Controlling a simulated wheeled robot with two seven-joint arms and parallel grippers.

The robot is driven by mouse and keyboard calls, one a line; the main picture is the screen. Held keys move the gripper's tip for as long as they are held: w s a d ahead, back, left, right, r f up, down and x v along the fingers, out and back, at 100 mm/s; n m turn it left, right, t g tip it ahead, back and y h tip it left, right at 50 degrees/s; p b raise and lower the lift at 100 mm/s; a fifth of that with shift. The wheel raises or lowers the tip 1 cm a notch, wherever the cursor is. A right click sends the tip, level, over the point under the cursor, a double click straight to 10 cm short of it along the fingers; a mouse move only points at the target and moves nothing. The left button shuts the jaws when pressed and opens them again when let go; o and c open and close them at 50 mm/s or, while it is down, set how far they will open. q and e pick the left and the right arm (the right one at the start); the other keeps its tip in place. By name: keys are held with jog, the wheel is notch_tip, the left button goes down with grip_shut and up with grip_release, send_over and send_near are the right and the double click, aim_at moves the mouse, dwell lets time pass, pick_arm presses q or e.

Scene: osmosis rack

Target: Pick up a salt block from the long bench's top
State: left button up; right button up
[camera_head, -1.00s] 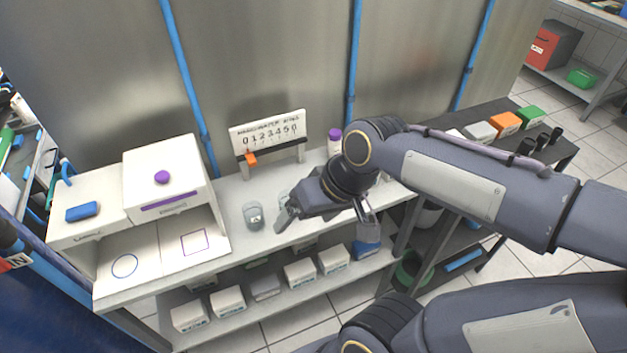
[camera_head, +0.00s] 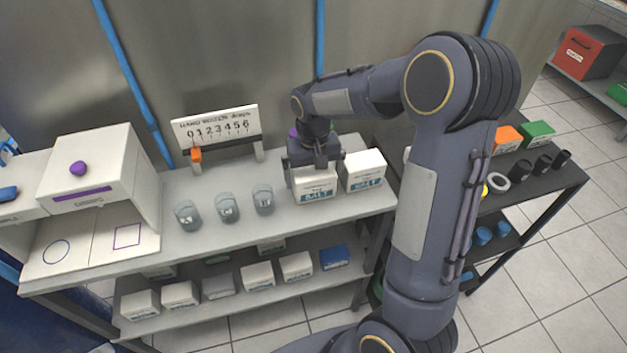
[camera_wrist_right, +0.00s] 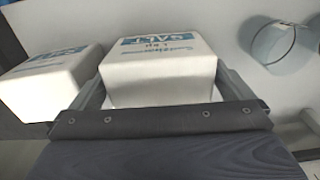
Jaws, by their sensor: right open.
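Two white salt blocks with blue lettering stand side by side on the right part of the long bench's top (camera_head: 170,252). My right gripper (camera_head: 314,175) points down over the left salt block (camera_head: 316,190), its open fingers on either side of it. In the right wrist view that salt block (camera_wrist_right: 158,75) sits between the two fingers of the gripper (camera_wrist_right: 160,90); whether they touch it I cannot tell. The other salt block (camera_head: 363,171) stands just to the right, and shows at the left of the right wrist view (camera_wrist_right: 45,85). My left gripper is not in view.
Three glass beakers (camera_head: 227,208) stand left of the salt blocks. A numbered board (camera_head: 217,128) with an orange slider stands behind them. A white box with a purple knob (camera_head: 90,180) is at the left. Several boxes fill the lower shelf (camera_head: 215,303).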

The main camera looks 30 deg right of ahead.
jog(key=shift+f, duration=1.45)
jog(key=c, duration=1.3)
jog(key=shift+w+r, duration=0.1)
jog(key=shift+c, duration=0.9)
